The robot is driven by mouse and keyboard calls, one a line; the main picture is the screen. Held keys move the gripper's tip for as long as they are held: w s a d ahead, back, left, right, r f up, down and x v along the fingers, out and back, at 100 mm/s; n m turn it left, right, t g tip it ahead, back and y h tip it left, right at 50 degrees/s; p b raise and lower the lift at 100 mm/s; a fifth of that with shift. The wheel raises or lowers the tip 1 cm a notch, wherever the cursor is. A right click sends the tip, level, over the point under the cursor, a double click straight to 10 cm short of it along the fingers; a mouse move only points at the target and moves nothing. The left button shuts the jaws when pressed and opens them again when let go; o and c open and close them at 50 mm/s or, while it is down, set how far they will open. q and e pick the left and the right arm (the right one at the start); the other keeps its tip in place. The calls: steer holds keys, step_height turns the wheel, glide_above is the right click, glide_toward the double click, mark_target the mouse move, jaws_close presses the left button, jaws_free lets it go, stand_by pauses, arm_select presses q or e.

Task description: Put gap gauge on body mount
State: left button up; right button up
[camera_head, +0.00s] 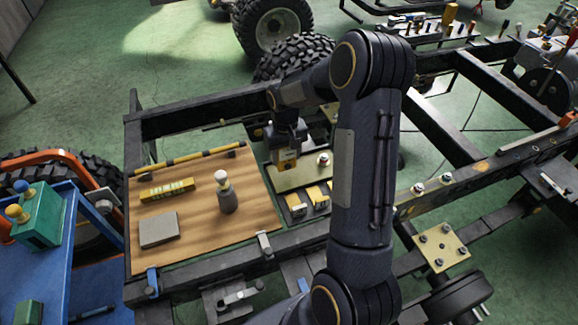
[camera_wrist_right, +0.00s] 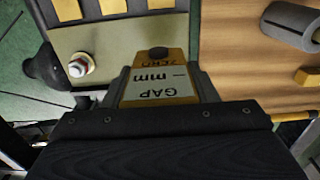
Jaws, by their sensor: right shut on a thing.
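My right gripper (camera_head: 284,150) is shut on the gap gauge (camera_wrist_right: 160,82), a small yellow block with a white label reading "GAP mm" that faces the wrist camera. In the head view the gauge (camera_head: 286,160) hangs below the jaws, between the wooden board and a pale plate. I cannot tell whether it touches either. Which part is the body mount is unclear; bolts with pale washers (camera_head: 417,190) stand on the frame rail, right of my arm. My left gripper is not in view.
The wooden board (camera_head: 185,235) bears a grey bottle-like object (camera_head: 226,196), a yellow block (camera_head: 167,190), a grey block (camera_head: 159,230) and a striped bar (camera_head: 190,159). The pale plate (camera_head: 300,176) holds yellow blocks and a bolt (camera_wrist_right: 80,66). My right arm hides part of the frame.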

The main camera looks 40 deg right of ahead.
mark_target(289, 162)
steer(key=shift+w+d+f+b, duration=0.3)
steer(key=shift+d+f, duration=0.35)
steer(key=shift+f, duration=0.2)
steer(key=shift+w+d+f+b, duration=0.15)
steer(key=shift+f+b, duration=0.9)
steer(key=shift+f, duration=0.65)
steer(key=shift+f, duration=0.1)
steer(key=shift+f, duration=0.15)
steer(key=o, duration=1)
steer(key=shift+o, duration=0.2)
